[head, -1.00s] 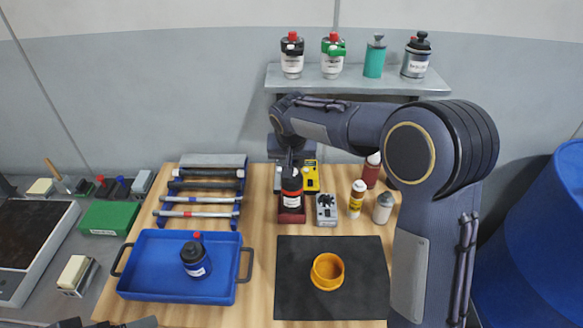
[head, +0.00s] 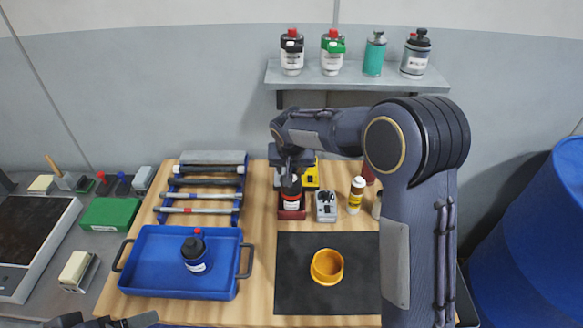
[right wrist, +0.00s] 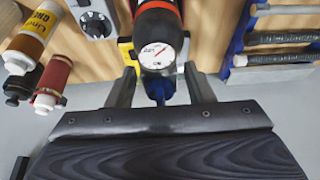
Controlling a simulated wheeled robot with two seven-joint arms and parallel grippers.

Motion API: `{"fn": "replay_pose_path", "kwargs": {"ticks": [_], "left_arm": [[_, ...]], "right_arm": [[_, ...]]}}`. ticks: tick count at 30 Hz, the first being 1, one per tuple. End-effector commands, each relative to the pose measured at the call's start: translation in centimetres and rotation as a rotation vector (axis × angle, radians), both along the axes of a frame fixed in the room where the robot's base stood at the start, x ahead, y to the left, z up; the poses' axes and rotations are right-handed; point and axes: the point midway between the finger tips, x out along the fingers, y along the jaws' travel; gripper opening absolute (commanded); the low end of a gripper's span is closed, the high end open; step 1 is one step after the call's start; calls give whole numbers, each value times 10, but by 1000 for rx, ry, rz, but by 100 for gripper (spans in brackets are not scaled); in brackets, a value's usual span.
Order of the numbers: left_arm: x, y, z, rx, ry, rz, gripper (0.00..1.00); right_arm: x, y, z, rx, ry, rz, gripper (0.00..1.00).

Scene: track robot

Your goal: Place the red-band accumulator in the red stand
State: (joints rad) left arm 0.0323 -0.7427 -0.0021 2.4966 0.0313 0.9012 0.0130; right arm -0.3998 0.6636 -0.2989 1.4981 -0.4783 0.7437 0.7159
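The red-band accumulator (head: 291,190), dark with a red band and a white label, stands upright in the red stand (head: 292,214) on the wooden bench. Its round dial (right wrist: 158,55) faces the camera in the right wrist view. My right gripper (head: 291,164) is over the accumulator's top end. In the right wrist view its two fingers (right wrist: 160,78) are spread on either side of the accumulator, with small gaps. My left gripper (head: 105,321) shows only in part at the bottom left edge, apart from these things.
A blue tray (head: 140,268) holds a dark blue bottle-like unit. A black mat (head: 290,290) bears an orange ring (head: 327,267). A grey device (head: 326,206) and a yellow-labelled bottle (head: 356,195) stand close right of the stand. A rod rack (head: 204,196) is to its left.

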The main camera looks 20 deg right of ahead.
Motion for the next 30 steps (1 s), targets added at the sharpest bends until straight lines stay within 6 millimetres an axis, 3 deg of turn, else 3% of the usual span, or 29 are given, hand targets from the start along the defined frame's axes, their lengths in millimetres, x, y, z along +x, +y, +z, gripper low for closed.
{"fn": "replay_pose_path", "kwargs": {"ticks": [13, 24, 30], "left_arm": [[0, 0, 2, 0, -1, 0, 94], [0, 0, -10, 0, 0, 0, 94], [0, 0, -12, 0, 0, 0, 94]], "right_arm": [[-2, 1, 9, 1, -2, 1, 52], [-29, 9, 79, 2, -6, 2, 52], [-40, 12, 106, 1, -3, 1, 52]]}}
